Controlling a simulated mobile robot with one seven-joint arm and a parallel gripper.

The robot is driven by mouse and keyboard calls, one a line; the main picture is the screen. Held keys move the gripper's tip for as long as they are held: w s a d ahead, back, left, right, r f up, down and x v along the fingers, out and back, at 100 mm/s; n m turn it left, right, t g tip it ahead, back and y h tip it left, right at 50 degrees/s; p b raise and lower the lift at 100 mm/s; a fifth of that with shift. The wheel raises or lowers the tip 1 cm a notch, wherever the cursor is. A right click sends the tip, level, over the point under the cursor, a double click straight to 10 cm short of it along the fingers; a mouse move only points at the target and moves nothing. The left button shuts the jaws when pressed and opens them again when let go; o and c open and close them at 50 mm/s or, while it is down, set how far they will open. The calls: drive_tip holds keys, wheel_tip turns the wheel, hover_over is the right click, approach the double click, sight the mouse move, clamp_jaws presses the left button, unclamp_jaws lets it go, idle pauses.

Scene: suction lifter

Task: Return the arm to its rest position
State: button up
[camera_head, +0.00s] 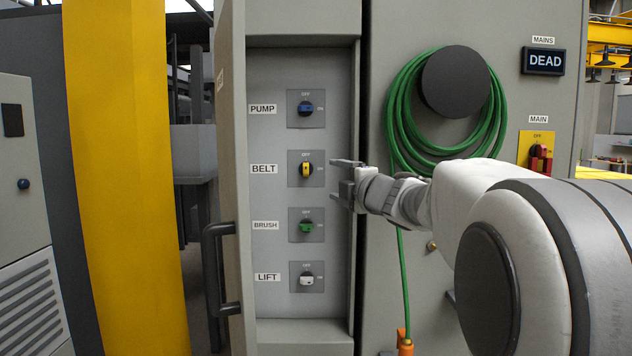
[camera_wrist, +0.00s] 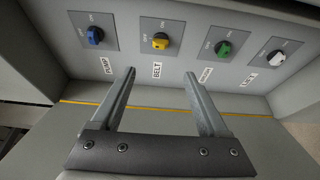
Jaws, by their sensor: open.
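My gripper (camera_head: 335,179) is open and empty in front of the open switch cabinet, at the right of the BELT switch. In the wrist view its two fingers (camera_wrist: 158,90) are spread with nothing between them. The yellow BELT knob (camera_head: 306,170) stands upright under OFF, apart from the fingers in the wrist view. The blue PUMP knob (camera_head: 305,108), green BRUSH knob (camera_head: 306,227) and white LIFT knob (camera_head: 306,280) sit above and below it, turned sideways. My arm reaches in from the right.
The cabinet door (camera_head: 231,190) stands open at the left with a dark handle (camera_head: 212,270). A green hose (camera_head: 398,110) hangs coiled right of the cabinet. A red MAIN switch (camera_head: 540,156) is behind my arm's upper side; the MAINS display (camera_head: 543,61) reads DEAD. A yellow post (camera_head: 125,180) stands left.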

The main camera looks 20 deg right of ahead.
drive_tip(key=shift+s, duration=0.1)
drive_tip(key=s+a+f+m+g+h, duration=0.1)
drive_tip(key=s+a+f+m+g, duration=0.3)
drive_tip(key=s+f+m, duration=0.55)
drive_tip(key=s+a+f+m+g, duration=0.35)
drive_tip(key=s+f, duration=0.35)
drive_tip(key=s, duration=0.8)
drive_tip(key=s+a+f+m+g+h, duration=0.1)
drive_tip(key=s+a+f+m+g, duration=0.4)
drive_tip(key=s+f, duration=0.5)
wheel_tip(320, 180, up, 17)
drive_tip(key=s+m+p, duration=0.1)
drive_tip(key=s+p, duration=0.1)
drive_tip(key=p, duration=1.3)
drive_tip(key=shift+d, duration=0.2)
